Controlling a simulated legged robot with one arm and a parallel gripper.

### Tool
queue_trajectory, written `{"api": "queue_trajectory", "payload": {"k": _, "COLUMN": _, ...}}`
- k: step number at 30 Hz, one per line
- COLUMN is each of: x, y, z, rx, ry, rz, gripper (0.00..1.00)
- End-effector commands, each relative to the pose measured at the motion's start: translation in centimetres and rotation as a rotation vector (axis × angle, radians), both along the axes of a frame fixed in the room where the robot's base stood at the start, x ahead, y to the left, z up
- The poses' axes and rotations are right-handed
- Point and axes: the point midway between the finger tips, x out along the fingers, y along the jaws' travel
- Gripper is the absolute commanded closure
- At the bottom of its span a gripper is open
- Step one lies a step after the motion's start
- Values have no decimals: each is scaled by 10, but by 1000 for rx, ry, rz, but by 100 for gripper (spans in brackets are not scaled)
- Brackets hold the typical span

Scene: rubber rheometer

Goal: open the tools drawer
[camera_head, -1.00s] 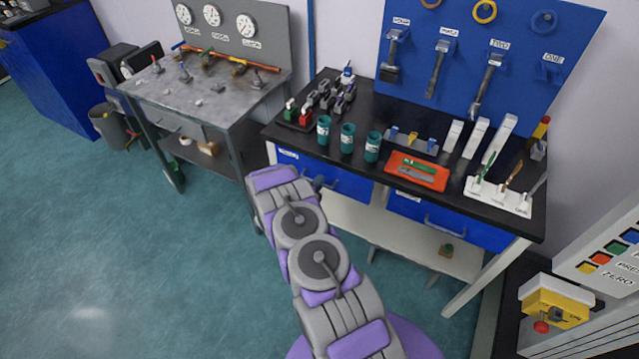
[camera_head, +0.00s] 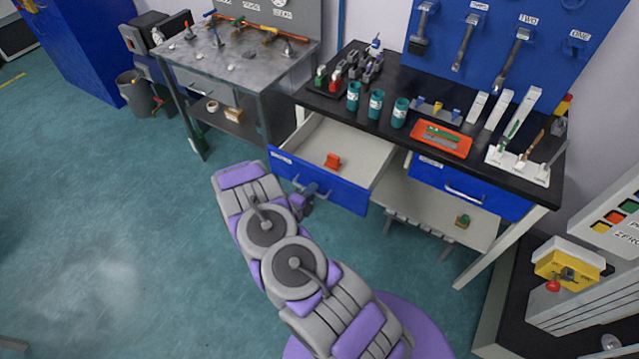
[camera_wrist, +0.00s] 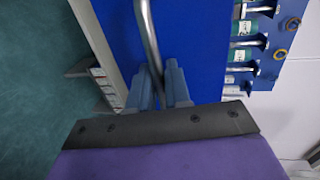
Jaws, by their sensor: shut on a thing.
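The tools drawer (camera_head: 344,191) is the left blue-fronted drawer under the black bench top. It stands pulled well out, with its pale inside showing and an orange-red object (camera_head: 333,161) lying in it. My gripper (camera_head: 318,190) is at the drawer's front, partly hidden behind my arm. In the wrist view, my gripper's two fingers (camera_wrist: 160,88) are shut around the drawer's metal bar handle (camera_wrist: 149,42), with the blue drawer front (camera_wrist: 190,40) behind it.
The right blue drawer (camera_head: 470,188) is shut. On the bench top stand green cups (camera_head: 376,104) and an orange tray (camera_head: 441,139). A grey metal table (camera_head: 240,75) is at the left. The green floor at the left is free.

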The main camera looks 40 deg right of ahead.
Motion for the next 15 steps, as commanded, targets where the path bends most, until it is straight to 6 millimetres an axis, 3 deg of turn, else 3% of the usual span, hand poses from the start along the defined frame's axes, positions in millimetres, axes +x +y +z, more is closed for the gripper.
{"api": "queue_trajectory", "payload": {"k": 1, "x": -10, "y": 5, "z": -8, "rx": 8, "ry": 17, "rz": -12, "gripper": 100}}
{"api": "queue_trajectory", "payload": {"k": 6, "x": -15, "y": 17, "z": -7, "rx": 7, "ry": 19, "rz": -11, "gripper": 100}}
{"api": "queue_trajectory", "payload": {"k": 15, "x": -15, "y": 17, "z": -7, "rx": 12, "ry": 16, "rz": -10, "gripper": 100}}
